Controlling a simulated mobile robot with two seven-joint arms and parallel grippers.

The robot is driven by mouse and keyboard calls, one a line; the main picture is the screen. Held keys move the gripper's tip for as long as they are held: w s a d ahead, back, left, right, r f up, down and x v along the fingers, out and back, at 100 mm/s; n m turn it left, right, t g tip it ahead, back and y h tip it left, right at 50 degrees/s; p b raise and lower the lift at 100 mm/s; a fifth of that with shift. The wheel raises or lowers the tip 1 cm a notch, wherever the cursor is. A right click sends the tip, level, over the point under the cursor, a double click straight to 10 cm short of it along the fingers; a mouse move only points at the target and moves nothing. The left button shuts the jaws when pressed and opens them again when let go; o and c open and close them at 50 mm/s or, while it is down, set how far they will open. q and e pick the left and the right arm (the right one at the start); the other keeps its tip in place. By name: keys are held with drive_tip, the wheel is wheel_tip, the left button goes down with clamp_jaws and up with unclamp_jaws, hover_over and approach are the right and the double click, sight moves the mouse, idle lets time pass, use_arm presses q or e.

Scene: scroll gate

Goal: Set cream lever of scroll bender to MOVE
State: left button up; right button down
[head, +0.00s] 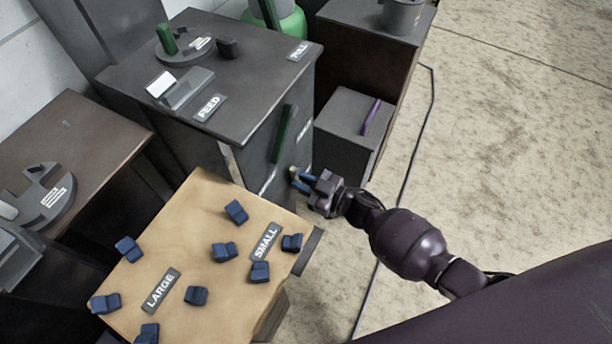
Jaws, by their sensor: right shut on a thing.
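The scroll bender appears to be the dark grey cabinet (240,75) at upper centre, with FEED (209,107) and PULL (299,51) labels on top. A small cream lever end (293,172) shows low on its right-hand side face. The fingers partly hide the lever. A small label (305,128) on that side face is too small to read for sure. My left gripper is not in view.
A green bar (284,133) stands on the same side face, just above my gripper. A wooden-topped table (190,230) with several blue blocks and LARGE and SMALL labels is in front. A grey box (345,120) with a purple handle stands behind. Floor to the right is clear except a dark cable.

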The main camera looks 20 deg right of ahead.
sight(281, 189)
drive_tip(key=shift+s+a+r+m+p, duration=0.1)
drive_tip(key=shift+s+a+m+p, duration=0.1)
drive_tip(key=shift+m, duration=0.3)
drive_tip(key=shift+s+a+r+m+p, duration=0.1)
drive_tip(key=shift+m+p, duration=0.05)
drive_tip(key=shift+m, duration=0.35)
drive_tip(key=m, duration=0.1)
drive_tip(key=s+a+m+p, duration=0.1)
drive_tip(key=m, duration=0.2)
drive_tip(key=shift+s+a+r, duration=0.1)
drive_tip(key=shift+s+a, duration=0.2)
drive_tip(key=shift+s+a+r+m+p, duration=0.15)
drive_tip(key=shift+m+p, duration=0.1)
drive_tip(key=shift+m, duration=0.25)
drive_tip(key=shift+s+a+f+m+p, duration=0.1)
drive_tip(key=shift+s+m+p, duration=0.1)
drive_tip(key=shift+m, duration=0.3)
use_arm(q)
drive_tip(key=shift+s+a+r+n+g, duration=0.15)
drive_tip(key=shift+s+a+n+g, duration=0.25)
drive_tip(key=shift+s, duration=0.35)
use_arm(e)
drive_tip(key=shift+s+a+r+m, duration=0.1)
drive_tip(key=shift+a+m, duration=0.05)
drive_tip(key=shift+m, duration=0.25)
drive_tip(key=c, duration=1.1)
unclamp_jaws()
